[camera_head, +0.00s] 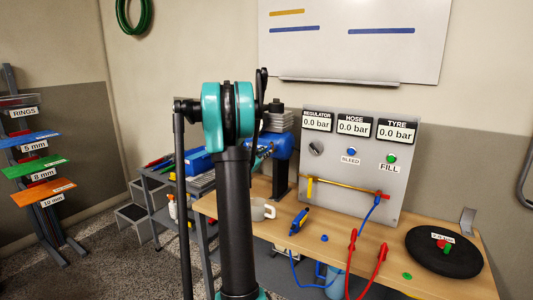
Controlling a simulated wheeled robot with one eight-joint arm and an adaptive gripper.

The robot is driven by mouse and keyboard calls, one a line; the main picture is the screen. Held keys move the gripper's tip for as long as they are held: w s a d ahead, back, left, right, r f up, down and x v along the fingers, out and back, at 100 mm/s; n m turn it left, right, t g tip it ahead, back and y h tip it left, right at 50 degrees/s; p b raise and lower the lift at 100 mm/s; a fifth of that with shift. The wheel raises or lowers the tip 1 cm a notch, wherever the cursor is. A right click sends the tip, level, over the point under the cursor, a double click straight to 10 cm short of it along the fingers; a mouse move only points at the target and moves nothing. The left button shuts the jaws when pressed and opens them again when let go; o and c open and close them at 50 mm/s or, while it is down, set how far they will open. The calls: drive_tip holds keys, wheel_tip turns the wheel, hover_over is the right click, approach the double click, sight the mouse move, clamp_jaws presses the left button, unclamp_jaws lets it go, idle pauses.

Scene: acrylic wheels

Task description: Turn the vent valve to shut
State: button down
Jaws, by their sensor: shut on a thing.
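I cannot pick out a vent valve with certainty. The grey panel (347,200) on the workbench has a dark round knob (316,149), a blue button (351,151) labelled BLEED and a green button (391,158) labelled FILL. A blue machine (281,147) with a grey ribbed top stands left of the panel, partly hidden by my teal and black arm. My gripper does not show; my arm may hide it.
The workbench (300,240) holds a cup (264,208), a blue tool (299,221), red-handled leads (380,256) and a black disc (444,252). A grey step stool (138,217) and ring shelves (38,168) stand left. The three gauges read 0.0 bar.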

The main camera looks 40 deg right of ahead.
drive_tip(key=m, duration=0.3)
drive_tip(key=shift+m, duration=2.6)
drive_tip(key=m, duration=0.4)
drive_tip(key=c, duration=1.4)
unclamp_jaws()
drive_tip(key=shift+c, duration=0.2)
drive_tip(key=shift+a, duration=0.1)
